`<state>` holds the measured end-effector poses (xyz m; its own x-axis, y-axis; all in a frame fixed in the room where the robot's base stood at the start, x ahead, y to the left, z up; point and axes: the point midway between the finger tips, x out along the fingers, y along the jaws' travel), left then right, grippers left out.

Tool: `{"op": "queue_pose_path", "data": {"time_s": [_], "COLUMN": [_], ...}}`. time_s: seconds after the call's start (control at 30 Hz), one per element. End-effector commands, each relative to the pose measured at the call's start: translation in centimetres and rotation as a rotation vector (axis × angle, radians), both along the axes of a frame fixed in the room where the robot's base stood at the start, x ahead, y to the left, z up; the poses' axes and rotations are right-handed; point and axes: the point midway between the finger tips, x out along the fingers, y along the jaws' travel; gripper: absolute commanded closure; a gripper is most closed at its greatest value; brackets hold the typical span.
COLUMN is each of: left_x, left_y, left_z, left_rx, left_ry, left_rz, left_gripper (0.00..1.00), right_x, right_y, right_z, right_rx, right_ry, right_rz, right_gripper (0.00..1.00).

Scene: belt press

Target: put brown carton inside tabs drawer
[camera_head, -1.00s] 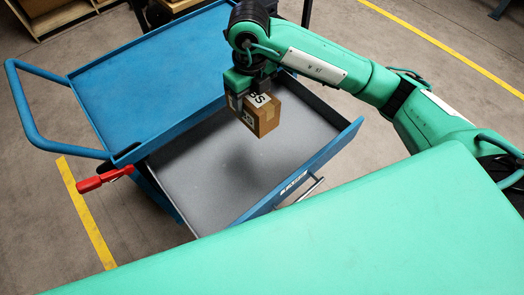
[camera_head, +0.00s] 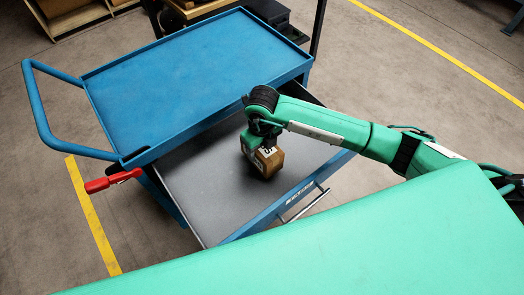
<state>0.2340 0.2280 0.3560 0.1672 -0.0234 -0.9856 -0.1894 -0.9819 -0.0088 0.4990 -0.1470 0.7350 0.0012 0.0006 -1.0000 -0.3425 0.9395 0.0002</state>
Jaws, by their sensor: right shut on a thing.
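The brown carton (camera_head: 268,163) is a small box with a white label, held low in the open drawer of the blue cart. My right gripper (camera_head: 258,146) is shut on it from above; its fingers are partly hidden by the wrist. I cannot tell whether the carton touches the drawer floor. The drawer (camera_head: 205,187) is pulled out, with a grey floor, a blue front with a small label too small to read, and a metal handle. My left gripper is not in view.
The blue cart top (camera_head: 195,80) is bare and overhangs the drawer's back. A red lever (camera_head: 112,181) sticks out at the cart's left. A push handle (camera_head: 42,110) is at far left. The drawer's left part is empty.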

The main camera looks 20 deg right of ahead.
Motion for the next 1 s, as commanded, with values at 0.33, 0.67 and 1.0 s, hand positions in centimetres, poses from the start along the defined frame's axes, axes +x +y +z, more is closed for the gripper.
{"op": "queue_pose_path", "data": {"time_s": [0.33,0.67,1.0], "left_x": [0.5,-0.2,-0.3], "left_y": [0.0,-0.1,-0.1], "left_z": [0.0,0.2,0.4], "left_rx": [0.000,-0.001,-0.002], "left_ry": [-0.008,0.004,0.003], "left_rz": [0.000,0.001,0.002], "left_gripper": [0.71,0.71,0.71], "right_x": [0.0,0.0,0.0], "right_y": [0.0,0.0,0.0], "right_z": [-2.3,-2.6,-2.5], "right_rx": [0.000,0.000,0.000], "right_ry": [0.000,0.001,0.001], "right_rz": [0.000,0.000,0.000], "right_gripper": [0.74,0.26,0.18]}}
